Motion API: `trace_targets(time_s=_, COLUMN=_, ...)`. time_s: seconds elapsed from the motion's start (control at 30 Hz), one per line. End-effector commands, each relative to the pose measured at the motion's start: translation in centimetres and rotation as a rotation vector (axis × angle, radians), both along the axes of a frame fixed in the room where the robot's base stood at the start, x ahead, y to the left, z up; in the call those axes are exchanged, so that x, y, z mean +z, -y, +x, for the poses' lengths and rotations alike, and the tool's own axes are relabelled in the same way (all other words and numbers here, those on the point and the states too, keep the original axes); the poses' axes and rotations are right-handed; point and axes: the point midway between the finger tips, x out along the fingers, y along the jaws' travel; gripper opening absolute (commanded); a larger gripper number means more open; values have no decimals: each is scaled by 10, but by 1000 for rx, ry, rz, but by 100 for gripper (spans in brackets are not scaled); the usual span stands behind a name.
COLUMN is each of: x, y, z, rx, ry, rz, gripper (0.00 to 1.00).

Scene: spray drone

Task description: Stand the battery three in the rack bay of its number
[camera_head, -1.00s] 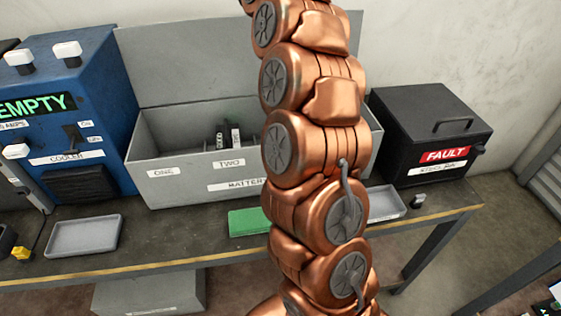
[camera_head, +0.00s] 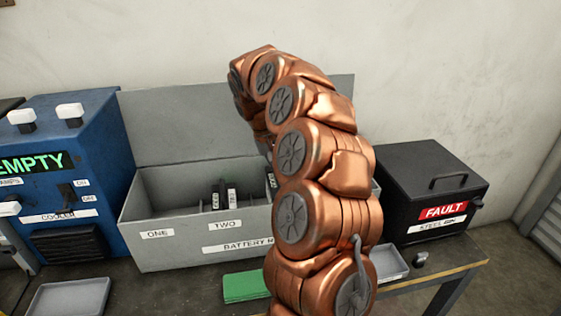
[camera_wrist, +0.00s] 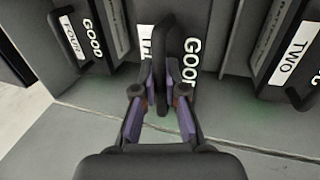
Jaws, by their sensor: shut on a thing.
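My gripper (camera_wrist: 164,78) is shut on the handle of battery three (camera_wrist: 192,52) in the wrist view. This is a dark block with a partly covered label starting "TH" and a "GOOD" label. It is between battery four (camera_wrist: 84,35) on the left and battery two (camera_wrist: 294,68) on the right. I cannot tell whether its base is resting on the rack floor. In the head view, the grey battery rack (camera_head: 185,250) has labels ONE and TWO on its front. My arm hides the gripper and the rack's right part there.
The blue EMPTY cooler machine (camera_head: 60,180) stands left of the rack, and the black FAULT steel bin (camera_head: 430,185) right of it. A green pad (camera_head: 243,287) and grey trays (camera_head: 70,298) lie in front on the bench. The rack's left bay looks empty.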

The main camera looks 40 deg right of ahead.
Motion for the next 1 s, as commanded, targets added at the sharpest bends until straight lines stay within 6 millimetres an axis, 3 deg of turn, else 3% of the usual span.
trace_targets(time_s=0.27, x=-7, y=1, z=0, rx=1, ry=0, rz=-4, gripper=0)
trace_targets(time_s=0.63, x=-40, y=0, z=0, rx=0, ry=-1, rz=-2, gripper=0)
trace_targets(time_s=1.0, x=-43, y=0, z=0, rx=1, ry=1, rz=-3, gripper=0)
